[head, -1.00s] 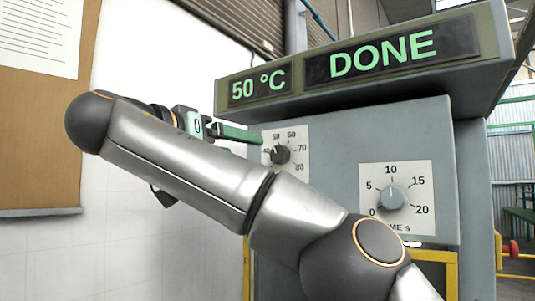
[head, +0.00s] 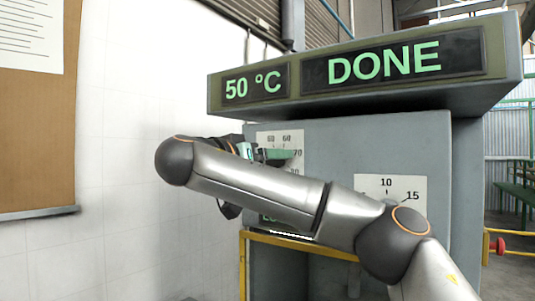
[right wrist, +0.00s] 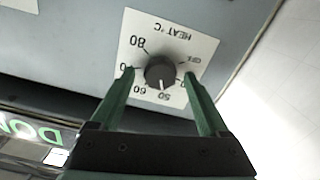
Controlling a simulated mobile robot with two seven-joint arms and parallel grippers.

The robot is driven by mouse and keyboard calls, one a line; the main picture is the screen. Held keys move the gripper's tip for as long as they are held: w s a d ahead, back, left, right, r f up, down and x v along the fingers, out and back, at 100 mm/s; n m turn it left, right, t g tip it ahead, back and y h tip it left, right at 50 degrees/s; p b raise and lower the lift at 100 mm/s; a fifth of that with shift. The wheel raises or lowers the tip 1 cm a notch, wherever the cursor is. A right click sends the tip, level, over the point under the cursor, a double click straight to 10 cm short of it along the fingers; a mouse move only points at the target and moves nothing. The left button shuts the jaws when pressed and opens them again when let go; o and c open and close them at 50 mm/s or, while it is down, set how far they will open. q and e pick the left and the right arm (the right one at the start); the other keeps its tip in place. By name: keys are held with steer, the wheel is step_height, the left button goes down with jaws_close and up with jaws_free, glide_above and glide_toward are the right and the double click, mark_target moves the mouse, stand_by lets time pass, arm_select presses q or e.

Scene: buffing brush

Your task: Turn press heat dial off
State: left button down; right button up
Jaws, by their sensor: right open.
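The heat dial (right wrist: 160,72) is a dark round knob on a white plate marked HEAT °C, upside down in the right wrist view. Its white pointer line is near the 50 mark, and OFF is printed on the plate. My right gripper (right wrist: 159,76) is open, with one green finger on either side of the knob; I cannot tell whether they touch it. In the head view the right gripper (head: 278,156) covers the knob, and only part of the heat plate (head: 279,138) shows. My left gripper is not in view.
The press display (head: 370,66) overhangs the panel and reads 50 °C and DONE. A time dial plate (head: 408,186) sits lower right, partly hidden by my right arm. A yellow frame (head: 300,246) runs below. A pinboard (head: 38,120) hangs on the left wall.

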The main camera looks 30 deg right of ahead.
jaws_close()
stand_by(0.7)
